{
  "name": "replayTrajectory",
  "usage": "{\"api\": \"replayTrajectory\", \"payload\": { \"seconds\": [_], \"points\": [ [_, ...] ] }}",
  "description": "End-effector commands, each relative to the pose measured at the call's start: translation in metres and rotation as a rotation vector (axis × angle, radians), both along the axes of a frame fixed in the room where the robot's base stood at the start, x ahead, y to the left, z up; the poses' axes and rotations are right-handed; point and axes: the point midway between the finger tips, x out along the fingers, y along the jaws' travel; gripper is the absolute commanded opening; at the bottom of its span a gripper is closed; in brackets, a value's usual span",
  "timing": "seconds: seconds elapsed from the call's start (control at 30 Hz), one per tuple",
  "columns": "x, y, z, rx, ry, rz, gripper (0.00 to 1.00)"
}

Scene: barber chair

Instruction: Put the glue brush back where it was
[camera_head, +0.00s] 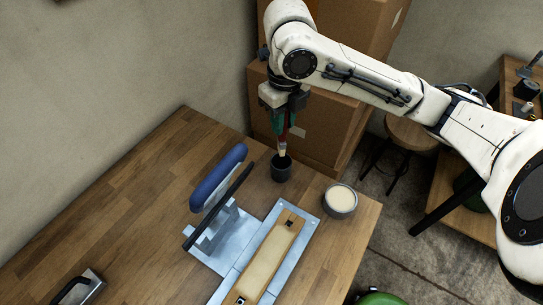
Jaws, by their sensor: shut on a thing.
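The glue brush (283,145) is held upright in my gripper (283,122) near the back right corner of the wooden table (150,185). Its pale lower end is at the mouth of a small dark cup (281,171). I cannot tell whether the tip is inside the cup or just above it. My gripper is shut on the brush's upper part, above the cup. A round pot (340,200) with pale cream contents stands to the right of the cup.
A metal jig with a blue-handled tool (219,178) and a dark bar stands left of the cup. A wooden strip (268,258) lies on a metal plate in front. A flat tool (80,289) lies at lower left. Cardboard boxes (320,125) stand behind the table. The table's left part is clear.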

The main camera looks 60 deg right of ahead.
Motion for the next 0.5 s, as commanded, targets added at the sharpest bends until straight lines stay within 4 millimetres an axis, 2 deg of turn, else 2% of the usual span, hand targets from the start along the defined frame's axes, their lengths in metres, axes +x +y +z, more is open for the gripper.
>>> {"api": "replayTrajectory", "payload": {
  "seconds": [0.13, 0.33, 0.5],
  "points": [
    [-0.007, 0.002, -0.014, 0.001, 0.008, 0.011, 0.00],
    [-0.007, 0.002, -0.049, 0.000, 0.008, 0.010, 0.00],
    [-0.006, 0.002, -0.065, 0.000, 0.006, 0.011, 0.00]
  ]
}}
